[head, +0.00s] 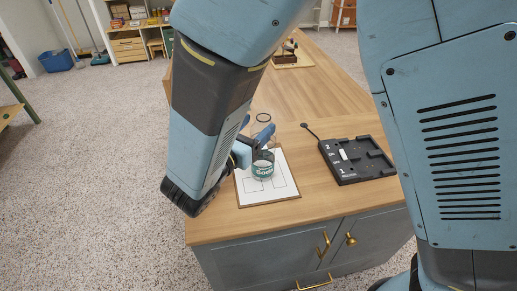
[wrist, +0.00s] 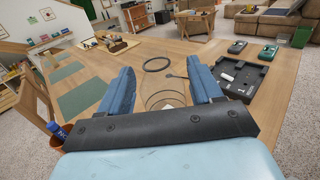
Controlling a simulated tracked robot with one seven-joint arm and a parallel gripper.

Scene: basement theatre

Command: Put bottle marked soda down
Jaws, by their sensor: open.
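The clear bottle marked soda (head: 263,168) has a green label and appears upright over a white board (head: 284,186) with outlined squares, near the counter's front edge. Its base seems to be on the board, but I cannot tell for certain. My gripper (head: 256,141) is open, with its blue fingers on either side of the bottle above the label. In the wrist view my gripper (wrist: 161,76) shows its fingers spread wide, with faint clear outlines of the bottle (wrist: 163,98) between them. My arm hides part of the board's left side.
A black tray (head: 350,174) with compartments lies right of the board. A wooden stand with small items (head: 287,58) is farther back on the counter (head: 312,90). The counter's middle is mostly clear.

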